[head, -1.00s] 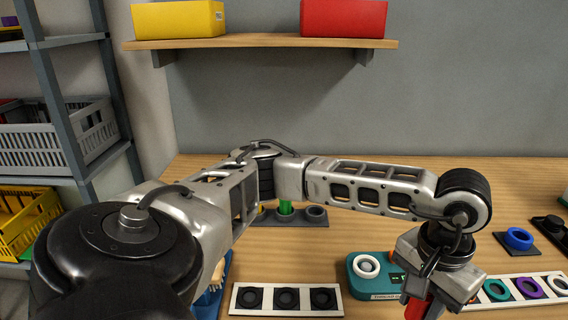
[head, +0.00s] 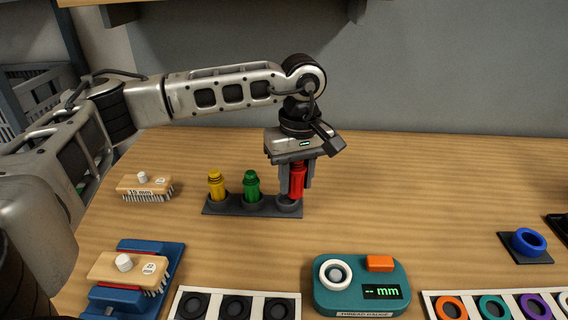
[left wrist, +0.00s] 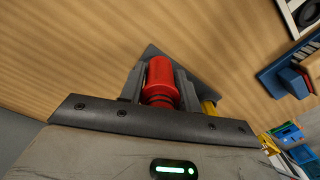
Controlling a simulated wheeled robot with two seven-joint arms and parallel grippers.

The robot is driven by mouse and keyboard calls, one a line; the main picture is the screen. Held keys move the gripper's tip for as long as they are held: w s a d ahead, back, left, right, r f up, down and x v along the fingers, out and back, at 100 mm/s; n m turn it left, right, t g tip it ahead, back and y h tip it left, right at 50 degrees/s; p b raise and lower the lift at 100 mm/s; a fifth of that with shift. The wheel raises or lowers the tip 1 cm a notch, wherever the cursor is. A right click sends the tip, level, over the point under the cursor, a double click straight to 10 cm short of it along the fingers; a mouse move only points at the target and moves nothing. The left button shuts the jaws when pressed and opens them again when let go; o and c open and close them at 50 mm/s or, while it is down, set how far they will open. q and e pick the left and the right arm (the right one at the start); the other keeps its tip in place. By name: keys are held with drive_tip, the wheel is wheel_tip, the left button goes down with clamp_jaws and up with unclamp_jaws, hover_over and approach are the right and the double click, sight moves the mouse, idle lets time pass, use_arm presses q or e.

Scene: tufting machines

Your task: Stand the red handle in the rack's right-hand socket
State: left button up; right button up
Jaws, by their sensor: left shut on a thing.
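The red handle (head: 296,181) is upright between the fingers of my left gripper (head: 296,184), which is shut on it. Its lower end is at the right-hand socket of the dark rack (head: 228,208); I cannot tell how far it sits inside. The yellow handle (head: 216,185) stands in the left socket and the green handle (head: 251,184) in the middle one. In the left wrist view, the red handle (left wrist: 161,80) lies between the fingers, with part of the rack (left wrist: 150,52) beyond it. My right gripper is not in view.
A brush block (head: 145,186) lies left of the rack. Another brush block (head: 128,268) sits on a blue fixture (head: 165,256). A teal thread gauge (head: 350,300) and strips with rings are in front. A blue ring (head: 528,241) is at right.

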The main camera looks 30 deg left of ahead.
use_arm(q)
drive_tip(key=w+a+f+n+b, duration=0.1)
drive_tip(key=n, duration=0.1)
drive_tip(key=w+a+f+n+b, duration=0.1)
drive_tip(key=a+n+b, duration=0.1)
drive_tip(key=shift+a+f, duration=0.2)
drive_tip(key=shift+f, duration=0.05)
drive_tip(key=shift+f+b, duration=0.45)
drive_tip(key=shift+f, duration=0.1)
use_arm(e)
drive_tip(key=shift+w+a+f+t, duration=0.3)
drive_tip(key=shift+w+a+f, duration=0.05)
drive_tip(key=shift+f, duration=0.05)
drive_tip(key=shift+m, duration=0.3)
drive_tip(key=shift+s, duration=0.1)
use_arm(q)
drive_tip(key=shift+f+b, duration=0.5)
drive_tip(key=shift+f, duration=0.5)
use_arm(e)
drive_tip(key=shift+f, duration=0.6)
